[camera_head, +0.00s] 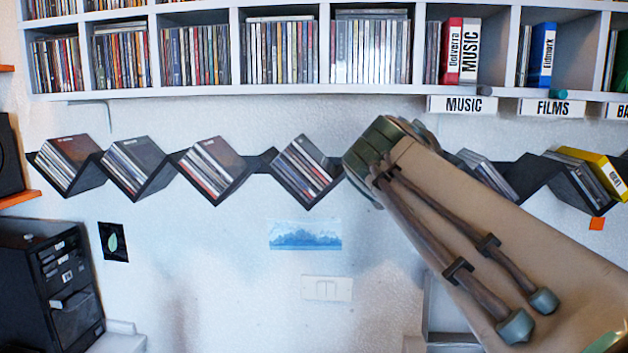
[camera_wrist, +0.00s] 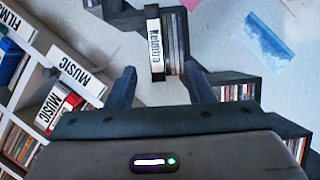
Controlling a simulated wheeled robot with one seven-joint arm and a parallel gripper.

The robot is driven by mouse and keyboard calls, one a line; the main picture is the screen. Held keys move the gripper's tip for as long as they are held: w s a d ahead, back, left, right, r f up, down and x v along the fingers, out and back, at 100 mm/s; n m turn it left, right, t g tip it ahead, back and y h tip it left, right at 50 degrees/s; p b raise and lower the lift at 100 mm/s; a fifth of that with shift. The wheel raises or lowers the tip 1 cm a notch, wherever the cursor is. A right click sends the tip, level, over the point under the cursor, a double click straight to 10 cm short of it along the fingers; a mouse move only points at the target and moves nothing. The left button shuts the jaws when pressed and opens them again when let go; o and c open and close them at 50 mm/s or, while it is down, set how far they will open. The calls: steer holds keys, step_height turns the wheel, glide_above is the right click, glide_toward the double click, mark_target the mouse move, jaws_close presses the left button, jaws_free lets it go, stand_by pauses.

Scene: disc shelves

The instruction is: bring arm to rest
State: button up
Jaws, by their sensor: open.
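My arm (camera_head: 490,230) reaches from the lower right up toward the wall and covers part of the zigzag shelf in the head view. My gripper (camera_wrist: 160,68) shows in the wrist view with its two fingers spread apart. A white-spined case (camera_wrist: 155,42) lettered like "Redmitra" shows between the fingertips, among other discs in the black zigzag shelf (camera_head: 95,181). A gap shows between each finger and the case. In the head view the fingers are hidden behind my arm's end.
Above runs a white shelf (camera_head: 250,92) full of discs, with a MUSIC label (camera_head: 462,104) and a FILMS label (camera_head: 552,107). A black computer tower (camera_head: 60,285) stands lower left. A blue picture (camera_head: 305,235) hangs on the wall.

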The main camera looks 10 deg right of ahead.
steer(key=s+a+f+m+g+y, duration=0.1)
steer(key=s+f, duration=0.4)
steer(key=f, duration=0.6)
steer(key=s+a+f+m+g+y, duration=0.1)
steer(key=s+a+f+g+y, duration=0.3)
steer(key=f, duration=0.8)
steer(key=s+a+f+g+y, duration=0.2)
steer(key=s+a+f+g, duration=0.2)
steer(key=s+f, duration=0.4)
step_height(320, 180, down, 4)
steer(key=shift+a+f+m+y, duration=0.1)
steer(key=shift+a+m+y, duration=0.05)
steer(key=shift+m+y, duration=0.25)
